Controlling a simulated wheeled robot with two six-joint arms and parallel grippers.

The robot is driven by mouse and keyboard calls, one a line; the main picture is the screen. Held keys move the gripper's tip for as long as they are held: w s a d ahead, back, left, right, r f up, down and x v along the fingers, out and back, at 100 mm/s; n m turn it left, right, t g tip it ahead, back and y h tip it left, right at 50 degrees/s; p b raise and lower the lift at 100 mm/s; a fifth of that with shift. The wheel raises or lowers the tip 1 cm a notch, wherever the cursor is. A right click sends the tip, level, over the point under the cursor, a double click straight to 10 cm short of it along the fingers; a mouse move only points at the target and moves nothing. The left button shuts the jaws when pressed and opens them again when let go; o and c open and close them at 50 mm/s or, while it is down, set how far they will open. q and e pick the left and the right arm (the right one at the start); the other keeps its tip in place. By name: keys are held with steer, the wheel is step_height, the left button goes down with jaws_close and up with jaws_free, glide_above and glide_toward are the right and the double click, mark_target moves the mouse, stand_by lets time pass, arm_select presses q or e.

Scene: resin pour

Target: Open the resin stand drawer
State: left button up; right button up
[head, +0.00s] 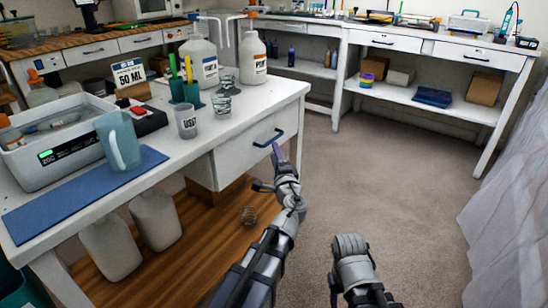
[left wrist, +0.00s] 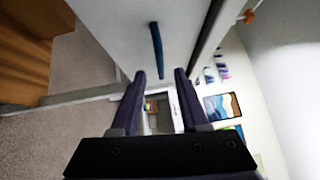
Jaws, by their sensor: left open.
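The resin stand (head: 296,91) is a white bench with a drawer under its right end. The drawer front (head: 236,157) looks shut, flush with the stand, and has a dark blue bar handle (head: 268,139). My left gripper (head: 276,153) is open and empty, close in front of the drawer. In the left wrist view the blue handle (left wrist: 156,50) lies just ahead of and between the two dark fingertips (left wrist: 160,73), seemingly apart from them. My right arm is low at the picture's right, and its fingers do not show.
On the stand are bottles (head: 252,60), a cup (head: 186,122), a blue pitcher (head: 118,139) on a blue mat (head: 40,215), and a grey bath (head: 30,180). White jugs (head: 110,245) stand on the wooden lower shelf. The carpet to the right is clear.

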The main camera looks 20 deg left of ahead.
mark_target(274, 138)
arm_select(q)
steer(key=shift+m+t, duration=0.3)
steer(key=shift+m, duration=0.4)
steer(key=shift+w+d+f+p+x, duration=0.1)
steer(key=shift+d+x, duration=0.05)
steer(key=shift+x, duration=1.25)
steer(key=shift+w+d+f+p+x, duration=0.1)
steer(key=shift+d+p+x, duration=0.05)
steer(key=shift+x, duration=1.2)
steer(key=shift+w+d+f+p+x, duration=0.1)
steer(key=shift+d+x, duration=0.05)
steer(key=shift+x, duration=1.25)
steer(key=shift+s, duration=0.1)
steer(key=shift+c, duration=0.4)
jaws_close()
